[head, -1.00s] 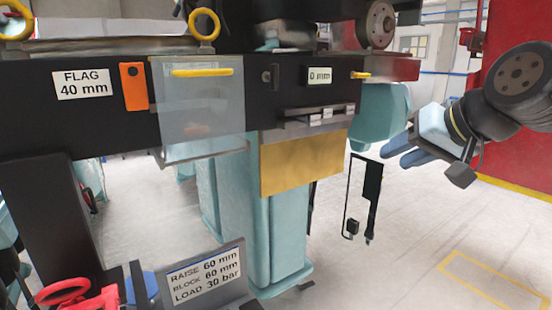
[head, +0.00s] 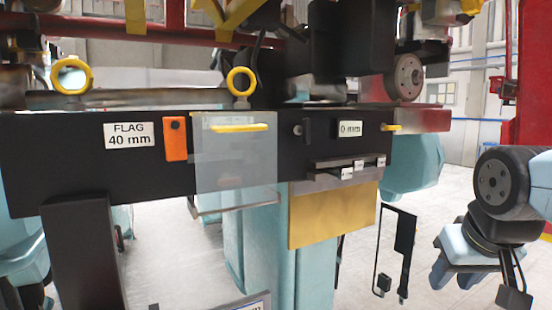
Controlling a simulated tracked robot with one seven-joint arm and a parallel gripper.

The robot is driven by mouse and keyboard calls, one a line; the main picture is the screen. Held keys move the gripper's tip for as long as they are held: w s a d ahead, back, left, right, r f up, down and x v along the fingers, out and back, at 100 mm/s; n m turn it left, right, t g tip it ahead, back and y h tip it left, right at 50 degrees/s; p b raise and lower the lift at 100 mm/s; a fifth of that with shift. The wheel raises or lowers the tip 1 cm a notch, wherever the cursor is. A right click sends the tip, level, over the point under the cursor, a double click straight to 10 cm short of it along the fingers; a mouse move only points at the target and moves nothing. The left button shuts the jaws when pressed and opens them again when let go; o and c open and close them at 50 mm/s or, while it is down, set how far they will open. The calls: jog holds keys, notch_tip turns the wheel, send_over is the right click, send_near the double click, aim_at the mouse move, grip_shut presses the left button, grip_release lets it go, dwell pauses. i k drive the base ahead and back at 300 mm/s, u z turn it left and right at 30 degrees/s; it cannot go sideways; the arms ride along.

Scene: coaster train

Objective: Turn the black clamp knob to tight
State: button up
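A small dark knob-like part (head: 302,129) sits on the black beam (head: 75,180), between the clear panel and the "0 mm" label. It may be the clamp knob, but I cannot tell which way it is set. My gripper (head: 455,281) is at the lower right, well apart from the beam. Its two blue fingers point downward with a gap between them, and nothing shows between them.
A clear panel with a yellow handle (head: 240,128) hangs on the beam, beside an orange tag (head: 175,139). A brass-coloured plate (head: 333,215) and a thin black frame (head: 397,245) hang below. Floor lies open between the frame and my gripper.

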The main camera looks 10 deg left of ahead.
aim_at(305, 130)
jog(key=z, duration=0.25)
jog(key=k, duration=1.15)
jog(key=u, duration=0.7)
jog(key=i, duration=0.95)
jog(key=z, duration=0.05)
